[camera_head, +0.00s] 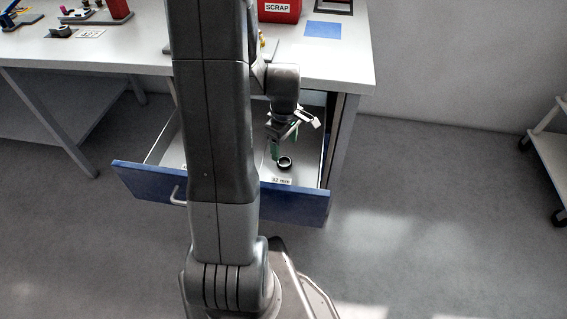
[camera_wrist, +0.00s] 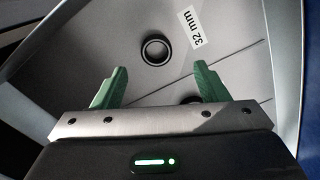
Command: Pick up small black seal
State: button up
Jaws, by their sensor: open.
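A small black ring-shaped seal (camera_head: 284,163) lies flat in the open drawer, near the label "32 mm" (camera_head: 281,181). In the wrist view the black seal (camera_wrist: 156,49) lies just beyond and between the green fingertips, beside the label (camera_wrist: 196,29). My gripper (camera_head: 283,146) is above the drawer floor with its fingers apart and nothing between them. In the wrist view my gripper (camera_wrist: 159,70) shows both fingers spread wider than the seal. A second dark round thing (camera_wrist: 190,99) is partly hidden by the gripper body, past a thin divider line.
The drawer has a blue front (camera_head: 295,203) and pale walls close around my gripper. The workbench (camera_head: 345,68) above carries a red SCRAP bin (camera_head: 279,10) and a blue mat (camera_head: 322,29). A white cart (camera_head: 551,150) stands at the right. My arm hides part of the drawer.

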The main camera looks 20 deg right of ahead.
aim_at(284, 161)
jog(key=shift+w+a+f, duration=0.1)
jog(key=shift+f, duration=0.35)
jog(key=shift+w+a+f, duration=0.1)
jog(key=shift+f, duration=0.3)
jog(key=shift+w+d+f+b, duration=0.1)
jog(key=shift+d+f+b, duration=0.1)
jog(key=shift+f, duration=1.15)
jog(key=shift+d+f+b, duration=0.15)
jog(key=shift+f+b, duration=0.05)
jog(key=shift+f, duration=1.1)
jog(key=c, duration=1.1)
jog(key=shift+o, duration=0.2)
